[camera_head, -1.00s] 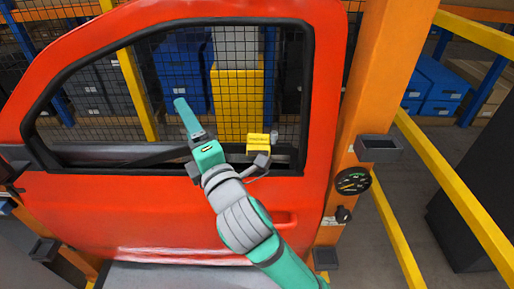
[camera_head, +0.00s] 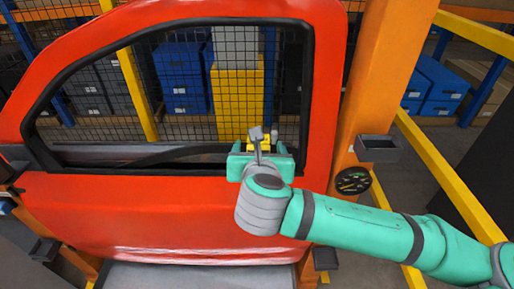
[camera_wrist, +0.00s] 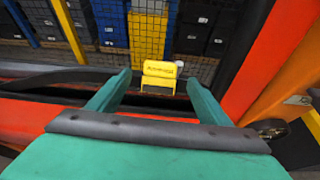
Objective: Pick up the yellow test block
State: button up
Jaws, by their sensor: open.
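The yellow test block (camera_wrist: 160,75) sits at the lower edge of the door's window opening. In the wrist view it appears between my two fingertips or just beyond them; I cannot tell how far. In the head view the block (camera_head: 258,141) is mostly hidden behind my gripper. My gripper (camera_head: 262,148) is at the window's lower right part. In the wrist view my gripper (camera_wrist: 158,79) is open, with a finger on each side of the block and visible space between.
The red door (camera_head: 130,215) stands in front of me. An orange post (camera_head: 375,75) rises at its right, with a black tray (camera_head: 377,148) and a round gauge (camera_head: 352,181). Wire mesh and blue bins (camera_head: 182,75) lie behind the window. A yellow rail (camera_head: 455,185) runs at right.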

jog(key=x, duration=0.5)
jog(key=shift+d, duration=0.15)
jog(key=x, duration=0.4)
jog(key=shift+w+a+f, duration=0.1)
jog(key=shift+w+a, duration=0.1)
jog(key=shift+a, duration=0.2)
jog(key=shift+w+f, duration=0.25)
jog(key=shift+w, duration=0.35)
jog(key=shift+c, duration=0.6)
jog(key=c, duration=1.3)
jog(key=shift+r, duration=0.1)
jog(key=shift+c, duration=0.2)
